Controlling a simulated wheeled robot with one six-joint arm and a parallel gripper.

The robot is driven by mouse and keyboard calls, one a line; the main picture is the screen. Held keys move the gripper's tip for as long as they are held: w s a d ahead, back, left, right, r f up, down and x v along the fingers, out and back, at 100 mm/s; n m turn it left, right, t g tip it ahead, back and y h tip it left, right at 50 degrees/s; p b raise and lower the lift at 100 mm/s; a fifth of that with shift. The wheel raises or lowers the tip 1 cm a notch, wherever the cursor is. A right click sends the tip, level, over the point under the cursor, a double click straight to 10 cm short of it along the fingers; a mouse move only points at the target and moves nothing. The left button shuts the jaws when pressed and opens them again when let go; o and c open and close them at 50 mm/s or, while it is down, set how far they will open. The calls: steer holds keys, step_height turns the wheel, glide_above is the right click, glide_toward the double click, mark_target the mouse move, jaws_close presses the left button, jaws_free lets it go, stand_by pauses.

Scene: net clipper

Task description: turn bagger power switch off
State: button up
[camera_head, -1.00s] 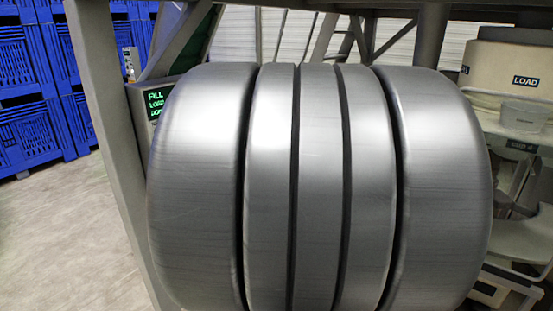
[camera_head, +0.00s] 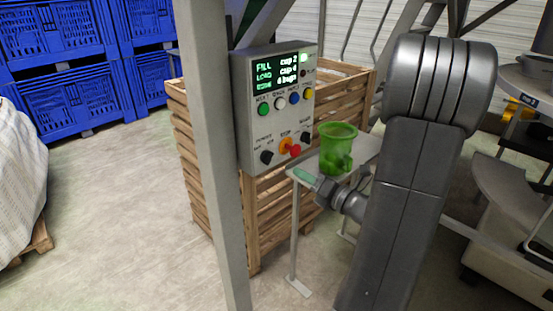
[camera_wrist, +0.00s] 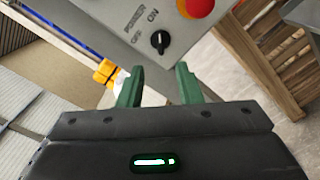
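The grey control box (camera_head: 275,108) stands left of my arm in the head view. Its black power switch (camera_head: 266,157) is at the lower left of the panel. In the wrist view the power switch (camera_wrist: 160,42) is a round black knob with a white mark, beside the printed words POWER, OFF and ON. I cannot tell for sure which word the mark points to. My gripper (camera_wrist: 160,70) is open, its two green fingers apart and empty. The knob shows just beyond the gap between the fingertips; I see no contact. In the head view my gripper is small and partly unclear, right of the box.
A red stop button (camera_head: 294,150) is right of the power switch, with another black knob (camera_head: 306,137) beyond. Coloured buttons and a lit display sit above. A green mug-like object (camera_head: 338,150) is near my wrist. A wooden crate (camera_head: 205,175) stands behind the box.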

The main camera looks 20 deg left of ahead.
mark_target(272, 158)
steer(key=p+x, duration=0.1)
steer(key=x, duration=1)
steer(key=shift+a, duration=0.2)
jaws_close()
